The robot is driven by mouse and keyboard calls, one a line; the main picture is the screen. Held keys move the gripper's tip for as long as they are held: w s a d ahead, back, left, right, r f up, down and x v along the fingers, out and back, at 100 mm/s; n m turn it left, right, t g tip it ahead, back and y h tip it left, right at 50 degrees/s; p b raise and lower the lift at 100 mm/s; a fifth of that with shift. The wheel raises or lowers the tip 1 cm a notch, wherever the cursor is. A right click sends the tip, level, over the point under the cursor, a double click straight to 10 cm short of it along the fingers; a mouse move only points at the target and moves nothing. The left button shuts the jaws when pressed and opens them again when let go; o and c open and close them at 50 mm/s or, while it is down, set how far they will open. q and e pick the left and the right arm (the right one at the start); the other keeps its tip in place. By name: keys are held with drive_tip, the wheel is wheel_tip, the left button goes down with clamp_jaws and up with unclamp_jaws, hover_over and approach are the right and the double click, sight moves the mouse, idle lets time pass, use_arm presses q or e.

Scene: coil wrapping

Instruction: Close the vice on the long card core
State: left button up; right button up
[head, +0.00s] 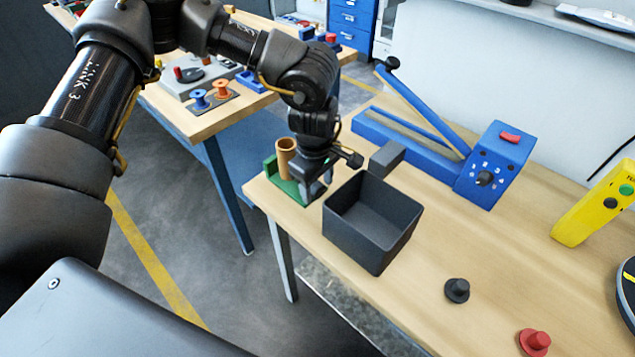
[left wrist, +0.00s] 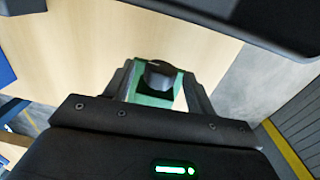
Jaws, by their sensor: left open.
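The green vice (head: 270,168) stands at the near left corner of the wooden table. The brown card core (head: 286,146) stands upright at it; whether the jaws touch it I cannot tell. My left gripper (head: 318,190) is open and points down at the right side of the vice, partly hiding it. In the left wrist view the gripper (left wrist: 160,92) has its two fingers on either side of a dark rounded part (left wrist: 158,74), with the green vice (left wrist: 150,99) below it. Contact between fingers and this part is not clear. My right gripper is not in view.
A dark open bin (head: 410,222) stands close right of my left gripper, with a grey block (head: 387,158) behind it. A blue machine (head: 496,165) with a lever is farther back. Black (head: 457,290) and red (head: 536,341) knobs lie in front. The table's middle right is clear.

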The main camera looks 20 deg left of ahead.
use_arm(q)
drive_tip(key=shift+f, duration=0.15)
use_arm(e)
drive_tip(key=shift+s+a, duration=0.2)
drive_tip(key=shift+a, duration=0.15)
use_arm(q)
drive_tip(key=shift+c, duration=0.4)
